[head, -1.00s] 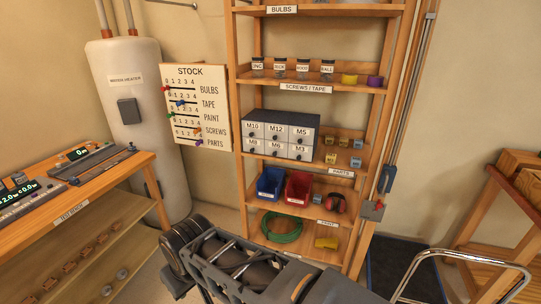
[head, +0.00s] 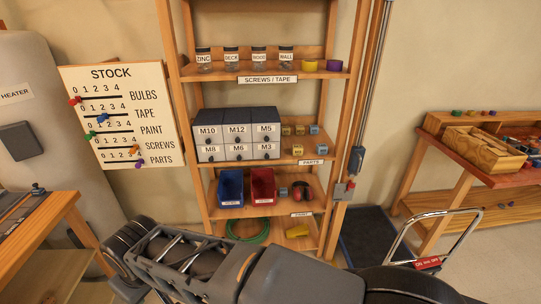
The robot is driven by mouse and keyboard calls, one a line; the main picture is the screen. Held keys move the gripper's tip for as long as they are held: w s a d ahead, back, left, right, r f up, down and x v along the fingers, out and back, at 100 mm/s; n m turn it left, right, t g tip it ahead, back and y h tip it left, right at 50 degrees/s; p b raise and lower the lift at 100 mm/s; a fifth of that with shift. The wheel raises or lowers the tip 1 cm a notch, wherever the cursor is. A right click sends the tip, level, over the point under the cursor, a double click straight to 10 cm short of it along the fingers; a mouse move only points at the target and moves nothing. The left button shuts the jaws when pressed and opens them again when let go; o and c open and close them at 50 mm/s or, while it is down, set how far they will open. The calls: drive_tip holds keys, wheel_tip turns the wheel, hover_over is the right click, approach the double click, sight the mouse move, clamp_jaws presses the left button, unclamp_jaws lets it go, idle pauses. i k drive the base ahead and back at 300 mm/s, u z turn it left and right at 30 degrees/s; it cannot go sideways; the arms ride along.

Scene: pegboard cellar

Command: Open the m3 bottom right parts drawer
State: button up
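The grey parts cabinet (head: 237,118) stands on the middle shelf of a wooden rack. It has two rows of small drawers with white labels and dark knobs. The M3 drawer (head: 266,152) is at the bottom right, below the M5 drawer (head: 265,133) and right of the M6 drawer (head: 237,153). Its front looks flush with its neighbours, so it appears closed. My arm lies low across the bottom of the view, in front of the rack and apart from the cabinet. I cannot make out my gripper's fingers.
A blue bin (head: 230,187) and a red bin (head: 262,185) sit on the shelf below. Small blocks (head: 298,149) stand right of the cabinet. A stock board (head: 119,115) hangs left of the rack. A cart with a metal handle (head: 408,232) stands at right.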

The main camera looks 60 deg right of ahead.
sight(270, 150)
drive_tip(key=z, duration=0.8)
drive_tip(key=i, duration=0.9)
drive_tip(key=z, duration=0.9)
